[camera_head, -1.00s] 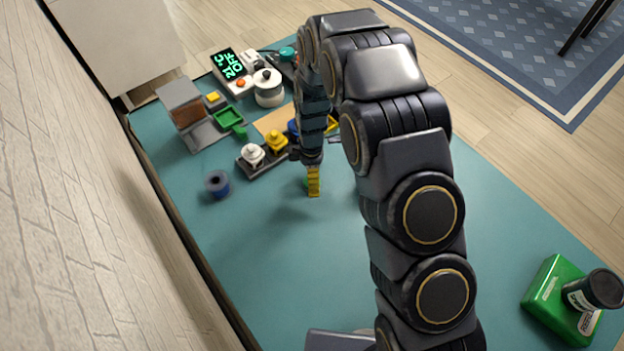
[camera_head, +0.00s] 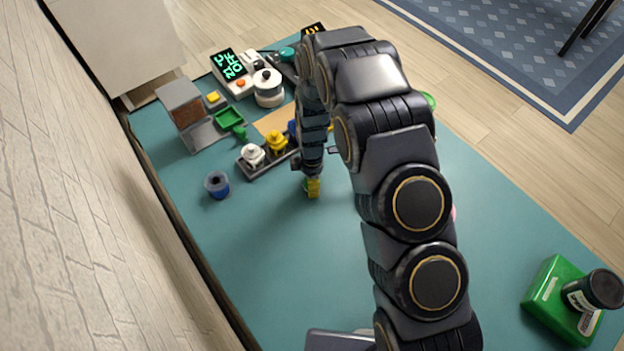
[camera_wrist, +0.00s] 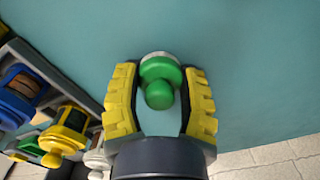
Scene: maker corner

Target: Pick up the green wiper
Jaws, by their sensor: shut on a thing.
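The green wiper (camera_wrist: 159,88), with a round knob and a wider green disc with a pale rim, sits between the yellow-padded fingers of my gripper (camera_wrist: 160,82) in the wrist view. My gripper is shut on it. In the head view my gripper (camera_head: 313,190) points down at the middle of the teal table, and only a sliver of green shows beside its yellow fingertips. I cannot tell whether the wiper touches the table.
A dark rack (camera_head: 258,171) holds a white piece (camera_head: 252,154) and a yellow piece (camera_head: 277,141) left of my gripper. A blue spool (camera_head: 217,185) stands farther left. A green box (camera_head: 553,300) with a dark jar (camera_head: 595,291) is at front right. The table's front middle is clear.

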